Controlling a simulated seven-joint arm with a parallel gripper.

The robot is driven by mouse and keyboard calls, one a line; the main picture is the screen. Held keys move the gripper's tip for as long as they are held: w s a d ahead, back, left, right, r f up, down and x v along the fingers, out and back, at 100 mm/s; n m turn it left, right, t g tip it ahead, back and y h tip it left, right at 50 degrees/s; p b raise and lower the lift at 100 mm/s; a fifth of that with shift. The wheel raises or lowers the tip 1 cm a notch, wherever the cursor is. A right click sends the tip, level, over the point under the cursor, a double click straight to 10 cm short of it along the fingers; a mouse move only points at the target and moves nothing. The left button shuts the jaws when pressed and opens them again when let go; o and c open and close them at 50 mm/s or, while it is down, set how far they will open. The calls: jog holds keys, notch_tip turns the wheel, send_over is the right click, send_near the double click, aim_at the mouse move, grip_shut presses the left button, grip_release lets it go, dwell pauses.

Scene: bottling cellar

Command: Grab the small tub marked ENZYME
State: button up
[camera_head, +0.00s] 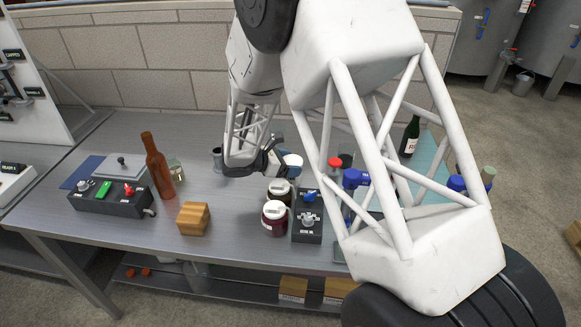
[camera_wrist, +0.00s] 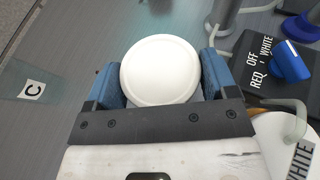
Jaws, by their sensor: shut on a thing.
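A small tub with a round white lid (camera_wrist: 160,70) sits between the blue finger pads of my gripper (camera_wrist: 160,82) in the wrist view. Both pads touch its sides, and my gripper is shut on it. In the head view my gripper (camera_head: 272,160) is over the middle of the bench, with the white tub (camera_head: 292,161) at its tip, partly hidden. No ENZYME label shows, as only the lid is seen from above. I cannot tell whether the tub is off the bench.
Two dark jars with pale lids (camera_head: 274,217) and a black switch box (camera_head: 307,222) stand just in front of my gripper. A red-capped bottle (camera_head: 334,166) is to the right. A brown bottle (camera_head: 159,168) and wooden block (camera_head: 193,219) stand left, with bare bench between.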

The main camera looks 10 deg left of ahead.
jog(key=shift+r, duration=5)
jog(key=shift+a, duration=0.1)
